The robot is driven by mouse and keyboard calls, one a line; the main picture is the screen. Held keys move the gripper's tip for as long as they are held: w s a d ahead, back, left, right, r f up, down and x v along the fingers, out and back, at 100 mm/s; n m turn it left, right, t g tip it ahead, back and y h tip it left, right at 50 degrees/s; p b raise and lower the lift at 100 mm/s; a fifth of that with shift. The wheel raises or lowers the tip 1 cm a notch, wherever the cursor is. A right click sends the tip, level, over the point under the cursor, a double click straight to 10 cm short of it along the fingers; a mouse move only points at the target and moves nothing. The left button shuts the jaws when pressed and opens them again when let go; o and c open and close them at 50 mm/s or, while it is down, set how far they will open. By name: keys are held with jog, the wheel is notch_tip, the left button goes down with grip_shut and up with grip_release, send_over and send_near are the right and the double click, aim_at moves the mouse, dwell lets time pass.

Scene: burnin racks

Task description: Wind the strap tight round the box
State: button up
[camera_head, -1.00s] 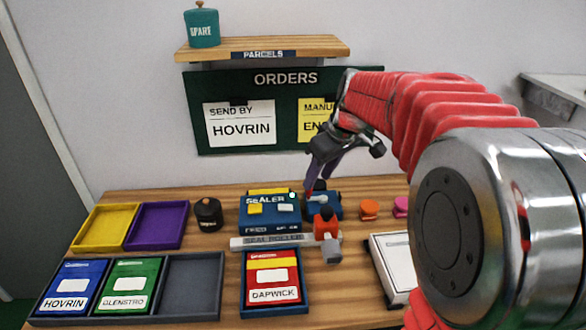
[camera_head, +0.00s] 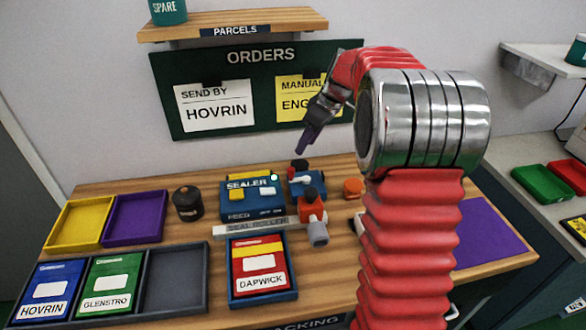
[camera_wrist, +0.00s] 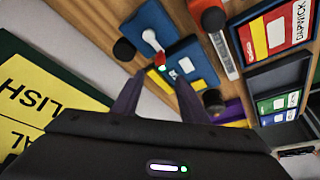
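A small blue device (camera_head: 307,185) with a white lever and red and dark knobs stands on the bench beside the sealer; it also shows in the wrist view (camera_wrist: 180,62), its white lever (camera_wrist: 153,42) beyond my fingertips. My gripper (camera_head: 303,150) hangs above and behind this device, fingers pointing down. In the wrist view my gripper (camera_wrist: 161,78) has its two dark fingers apart with nothing between them. No strap can be made out. A white box is mostly hidden behind my arm; only an edge (camera_head: 358,221) shows.
A tray with the red Dapwick pack (camera_head: 260,268) is in front. Orange tape (camera_head: 353,188) lies to the right. The orders board (camera_head: 215,125) is close behind my gripper.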

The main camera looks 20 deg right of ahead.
aim_at(293, 169)
jog(key=x, duration=1.3)
jog(key=shift+w+a+f, duration=0.15)
jog(key=shift+w+f, duration=0.05)
jog(key=shift+f, duration=0.1)
jog(key=shift+c, duration=0.6)
grip_shut()
